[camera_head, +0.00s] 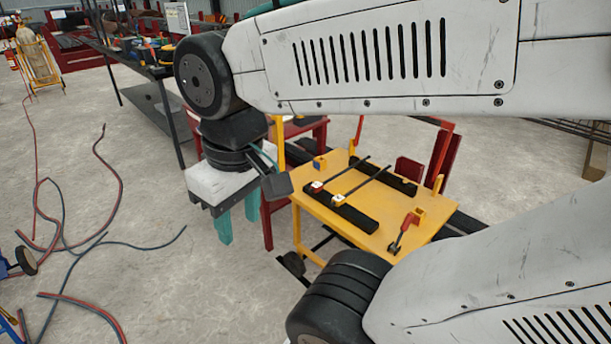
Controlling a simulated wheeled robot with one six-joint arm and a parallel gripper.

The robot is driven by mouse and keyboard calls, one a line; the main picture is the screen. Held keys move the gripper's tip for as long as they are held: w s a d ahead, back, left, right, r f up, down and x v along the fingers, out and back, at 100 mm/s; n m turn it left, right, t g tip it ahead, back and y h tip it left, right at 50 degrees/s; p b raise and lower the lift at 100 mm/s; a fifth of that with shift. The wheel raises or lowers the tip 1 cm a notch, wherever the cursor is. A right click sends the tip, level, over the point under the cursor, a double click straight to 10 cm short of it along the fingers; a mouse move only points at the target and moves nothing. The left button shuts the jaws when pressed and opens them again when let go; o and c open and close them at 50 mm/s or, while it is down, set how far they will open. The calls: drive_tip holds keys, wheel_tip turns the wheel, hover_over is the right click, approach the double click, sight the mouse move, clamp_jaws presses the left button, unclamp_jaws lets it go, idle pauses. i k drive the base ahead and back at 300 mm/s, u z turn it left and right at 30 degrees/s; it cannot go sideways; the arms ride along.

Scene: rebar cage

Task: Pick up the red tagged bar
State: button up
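The red tagged bar (345,170) is a thin dark rod lying slantwise across two black rests on the yellow table. Its near-left end carries a small red and white tag (316,187). A second dark bar (365,181) lies beside it on the right, with a yellow and white tag (339,199). My gripper (238,216) has a white body and two teal fingers pointing down. It appears left of the yellow table and apart from both bars. The fingers are spread with nothing seen between them. My arm covers much of the right side.
The yellow table (312,222) also holds a red-handled tool (403,232) at front right. Red frames stand behind and beside it. A dark workbench (128,56) stands at back left. Red and dark hoses (112,243) lie on the left floor; floor between is clear.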

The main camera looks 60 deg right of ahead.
sight(316, 187)
drive_tip(key=z, duration=0.15)
drive_tip(key=i, duration=0.8)
drive_tip(key=z, duration=0.55)
drive_tip(key=i, duration=0.45)
drive_tip(key=z, duration=0.3)
